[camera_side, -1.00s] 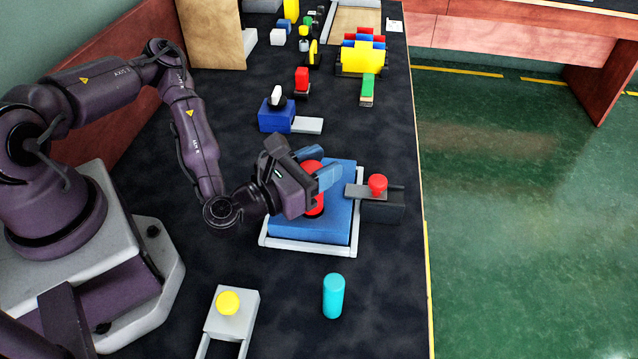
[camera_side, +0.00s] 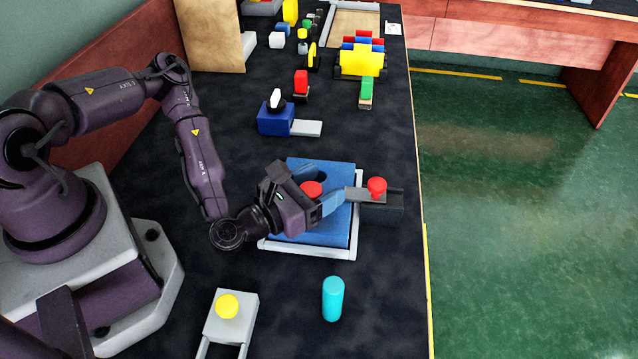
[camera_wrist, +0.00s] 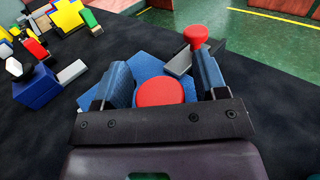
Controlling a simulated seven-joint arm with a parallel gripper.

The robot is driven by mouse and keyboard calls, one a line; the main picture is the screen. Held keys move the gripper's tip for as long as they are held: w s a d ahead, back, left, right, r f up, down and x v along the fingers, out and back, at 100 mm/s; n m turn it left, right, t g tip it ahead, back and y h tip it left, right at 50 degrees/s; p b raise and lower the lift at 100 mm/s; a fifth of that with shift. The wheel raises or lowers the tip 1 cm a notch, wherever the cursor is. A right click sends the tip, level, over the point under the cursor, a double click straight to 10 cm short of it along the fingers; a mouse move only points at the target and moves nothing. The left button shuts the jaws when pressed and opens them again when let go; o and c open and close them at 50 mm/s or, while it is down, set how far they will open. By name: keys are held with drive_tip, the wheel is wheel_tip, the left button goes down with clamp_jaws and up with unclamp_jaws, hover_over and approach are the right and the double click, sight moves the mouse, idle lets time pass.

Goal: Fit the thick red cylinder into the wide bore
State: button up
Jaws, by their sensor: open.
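The thick red cylinder (camera_wrist: 160,92) is between the two spread blue fingers of my gripper (camera_wrist: 162,74) in the wrist view, with room on both sides. In the side view, the top of the red cylinder (camera_side: 311,188) shows low over the blue block (camera_side: 325,168), partly behind my gripper (camera_side: 328,203). A dark round bore (camera_side: 318,176) shows just behind it. The cylinder's lower part is hidden, so I cannot tell how deep it sits or in which bore.
A red knob (camera_side: 376,185) on a grey slide (camera_side: 366,196) stands close to my fingers, right of the block. A white frame (camera_side: 300,251) surrounds the block. A blue box (camera_side: 275,119) stands behind.

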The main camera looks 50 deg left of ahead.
drive_tip(key=shift+r, duration=0.1)
drive_tip(key=shift+s, duration=0.25)
drive_tip(key=s, duration=0.7)
drive_tip(key=shift+r, duration=0.1)
